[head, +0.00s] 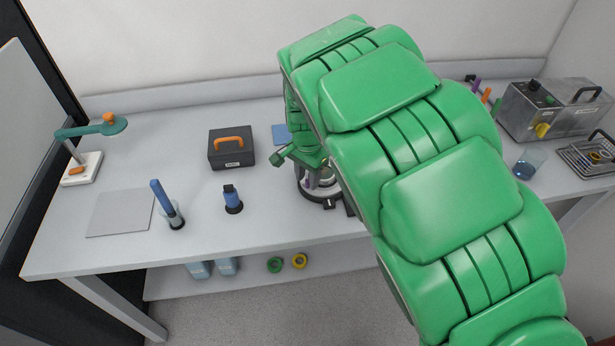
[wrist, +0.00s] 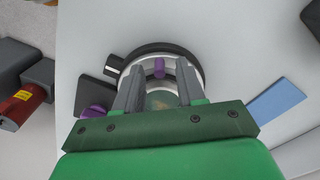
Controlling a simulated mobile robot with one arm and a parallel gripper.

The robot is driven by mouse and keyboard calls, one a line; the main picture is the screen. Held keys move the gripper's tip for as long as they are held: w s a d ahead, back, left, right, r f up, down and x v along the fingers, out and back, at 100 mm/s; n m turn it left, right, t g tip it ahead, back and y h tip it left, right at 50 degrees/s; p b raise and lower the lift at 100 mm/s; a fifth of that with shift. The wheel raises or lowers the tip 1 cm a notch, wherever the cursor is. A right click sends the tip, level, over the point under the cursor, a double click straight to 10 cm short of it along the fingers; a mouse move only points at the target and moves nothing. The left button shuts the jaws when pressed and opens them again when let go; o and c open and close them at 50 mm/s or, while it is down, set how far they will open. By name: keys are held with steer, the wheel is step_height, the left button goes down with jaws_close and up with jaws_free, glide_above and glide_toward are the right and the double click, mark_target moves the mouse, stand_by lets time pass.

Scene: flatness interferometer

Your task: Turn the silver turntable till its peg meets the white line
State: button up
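The silver turntable (wrist: 203,68) sits on a round black base (wrist: 180,48) in the wrist view. Its purple peg (wrist: 159,67) stands near the far rim, at the top. A short white line (wrist: 114,62) shows on a black piece left of the disc, apart from the peg. My gripper (wrist: 160,67) is over the disc with its two grey fingers spread, one on each side of the peg, with gaps to it. In the head view the black base (head: 318,197) shows under my gripper (head: 314,183); my green arm hides much of the turntable.
A second purple knob (wrist: 94,111) is left of my fingers. A black case (head: 231,150) and a blue-topped item (head: 232,199) stand left on the bench.

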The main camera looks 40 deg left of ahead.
steer(key=shift+f, duration=0.35)
jaws_close()
